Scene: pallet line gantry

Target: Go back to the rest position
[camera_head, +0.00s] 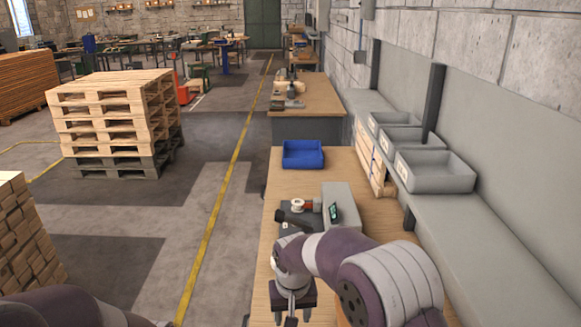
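My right arm reaches in from the lower right over the near wooden workbench (310,172). My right gripper (292,308) points down over the bench's left front part, at the bottom edge of the view. Its fingertips run to the picture's edge, so I cannot tell how far apart they are or whether they hold anything. Part of my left arm shows in the bottom left corner, low beside the bench. My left gripper is not in view.
A grey machine (340,204) with a small screen and a blue tray (303,154) stand on the bench. Grey bins (434,176) sit on the right ledge. Stacked pallets (112,112) stand left. Floor along the yellow line (214,222) is clear.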

